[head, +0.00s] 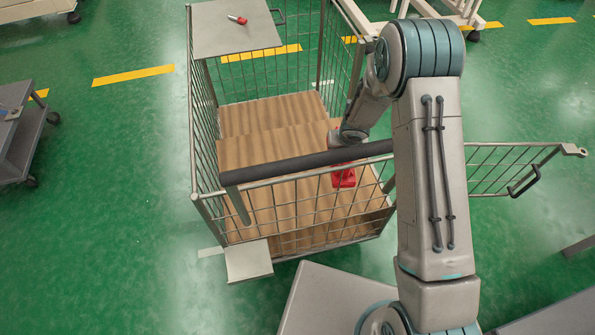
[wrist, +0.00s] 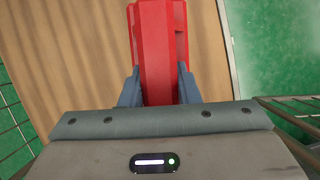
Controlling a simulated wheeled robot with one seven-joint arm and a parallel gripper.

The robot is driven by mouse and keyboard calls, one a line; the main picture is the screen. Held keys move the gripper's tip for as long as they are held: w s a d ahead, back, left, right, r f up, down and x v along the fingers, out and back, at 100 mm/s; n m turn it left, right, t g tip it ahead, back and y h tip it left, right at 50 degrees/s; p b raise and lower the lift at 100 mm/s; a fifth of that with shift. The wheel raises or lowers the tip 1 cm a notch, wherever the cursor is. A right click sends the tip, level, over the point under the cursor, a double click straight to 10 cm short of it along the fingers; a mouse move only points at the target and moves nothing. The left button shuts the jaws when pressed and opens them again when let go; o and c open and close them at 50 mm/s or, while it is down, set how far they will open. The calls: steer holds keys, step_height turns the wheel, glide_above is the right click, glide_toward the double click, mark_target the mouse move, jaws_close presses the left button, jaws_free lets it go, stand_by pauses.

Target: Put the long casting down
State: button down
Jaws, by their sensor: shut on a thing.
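The long casting is a red, ribbed bar. In the wrist view the casting (wrist: 160,40) runs away from my gripper (wrist: 159,88), whose two blue-grey fingers are closed on its sides. In the head view part of the red casting (head: 344,178) shows through the wire side of the cage cart, over the wooden boards (head: 270,165). A dark bar and my arm hide much of my gripper and the casting there. I cannot tell whether the casting touches the boards.
The wire cage cart (head: 204,150) has a dark handle bar (head: 290,165) across its near side and an open gate (head: 510,168) at right. A grey shelf (head: 220,32) holds a small red-tipped tool (head: 237,19). A grey trolley (head: 22,140) stands at left. Boards left of the casting look clear.

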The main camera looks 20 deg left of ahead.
steer(key=shift+s+a+f+n+y, duration=0.4)
steer(key=shift+s+a+f+n, duration=0.25)
steer(key=shift+s+n, duration=0.3)
steer(key=shift+s+a+f+b, duration=0.3)
steer(key=shift+s+a+f, duration=0.1)
steer(key=shift+a+f, duration=1.45)
steer(key=shift+s+a+f+b, duration=0.3)
steer(key=shift+s+a+f, duration=0.05)
steer(key=shift+a+f, duration=1.5)
steer(key=shift+s+a+f+b, duration=0.3)
steer(key=shift+s+a+f, duration=0.1)
steer(key=shift+a+f, duration=1.45)
steer(key=shift+a, duration=0.1)
steer(key=c, duration=1.1)
jaws_free()
steer(key=shift+s, duration=0.1)
steer(key=p+v, duration=0.1)
steer(key=v, duration=1.1)
steer(key=shift+r, duration=0.15)
